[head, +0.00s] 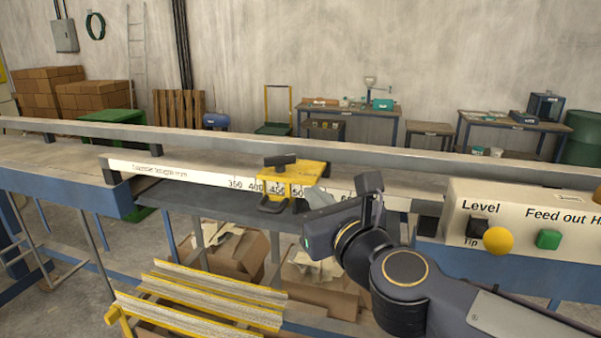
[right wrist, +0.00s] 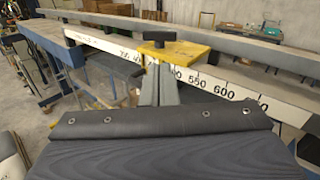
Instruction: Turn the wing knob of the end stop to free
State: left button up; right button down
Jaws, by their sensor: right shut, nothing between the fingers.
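The end stop is a yellow block (head: 308,176) sitting on the white scale rail (head: 205,175), near the marks 450 and 500. Its black wing knob (head: 280,160) stands on top, its bar lying roughly left to right. In the right wrist view the knob (right wrist: 157,47) and yellow block (right wrist: 192,52) show just beyond my fingers. My right gripper (head: 314,198) is shut and empty, close to the front right of the end stop and lower than the knob. In the wrist view its fingers (right wrist: 158,84) overlap the block's front; contact cannot be told. My left gripper is out of view.
A control box (head: 520,215) with a yellow knob and green button stands at the right. A long grey rail (head: 400,158) runs behind the scale. Yellow-edged slats (head: 205,300) lie below in front. The space above the end stop is clear.

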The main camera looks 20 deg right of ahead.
jog(key=m+h, duration=0.1)
jog(key=p, duration=0.2)
send_near(288, 160)
jog(key=shift+m, duration=0.4)
jog(key=w, duration=0.7)
jog(key=shift+a+b, duration=0.1)
jog(key=shift+b, duration=0.25)
